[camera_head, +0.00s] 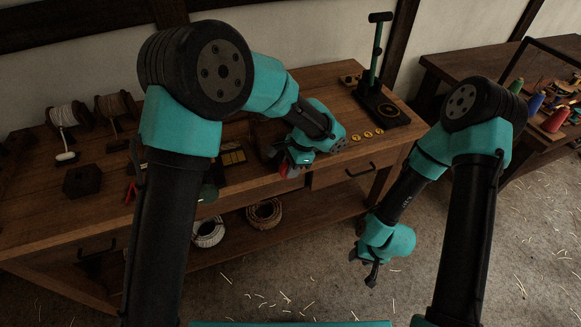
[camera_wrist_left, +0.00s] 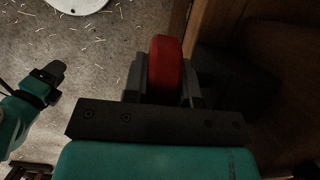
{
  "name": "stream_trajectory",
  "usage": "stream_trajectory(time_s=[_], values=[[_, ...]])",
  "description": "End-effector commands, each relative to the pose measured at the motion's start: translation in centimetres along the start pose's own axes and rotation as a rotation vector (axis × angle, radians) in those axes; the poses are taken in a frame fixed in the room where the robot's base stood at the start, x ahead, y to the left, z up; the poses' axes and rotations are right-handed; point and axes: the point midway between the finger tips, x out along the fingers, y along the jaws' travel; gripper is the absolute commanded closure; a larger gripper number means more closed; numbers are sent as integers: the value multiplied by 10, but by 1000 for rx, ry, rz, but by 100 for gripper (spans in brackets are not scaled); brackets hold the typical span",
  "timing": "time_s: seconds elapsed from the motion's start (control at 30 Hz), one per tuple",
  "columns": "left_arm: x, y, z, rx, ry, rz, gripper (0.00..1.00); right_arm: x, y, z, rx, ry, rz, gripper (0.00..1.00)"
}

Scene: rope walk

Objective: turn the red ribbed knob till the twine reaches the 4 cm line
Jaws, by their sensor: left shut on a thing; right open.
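The red knob (camera_wrist_left: 165,66) shows between the two fingers of my left gripper (camera_wrist_left: 165,85) in the left wrist view. The gripper is shut on it. In the head view a small part of the red knob (camera_head: 292,172) shows at the tip of my left gripper (camera_head: 284,165), at the bench's front edge. The knob's ribs are too dark to make out. My right gripper (camera_head: 372,272) is open and empty, low over the floor in front of the bench. I cannot make out the twine or the 4 cm line.
The wooden bench (camera_head: 40,225) holds two spools, white (camera_head: 62,115) and brown (camera_head: 115,104), a dark block (camera_head: 82,181) and a dark stand with a green post (camera_head: 378,62). Coils (camera_head: 208,232) lie on its lower shelf. A second table (camera_head: 460,72) with colored cones stands right.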

Motion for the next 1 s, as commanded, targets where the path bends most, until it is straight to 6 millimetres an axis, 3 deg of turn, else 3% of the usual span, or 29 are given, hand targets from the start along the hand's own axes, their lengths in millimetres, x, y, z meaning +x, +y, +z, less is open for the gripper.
stream_trajectory(time_s=[0.4, 0.93, 0.97, 1.0], values=[[0, 0, -2, 0, -243, 0, 98, 0, 0, 0, 0, 0, 0, 57], [0, 0, -2, 0, -278, -1, 98, 0, 0, 0, 0, 0, 0, 57], [0, 0, -2, 0, -278, -1, 72, 0, 0, 0, 0, 0, 0, 57], [0, 0, -2, 0, -278, -1, 68, 0, 0, 0, 0, 0, 0, 57]])
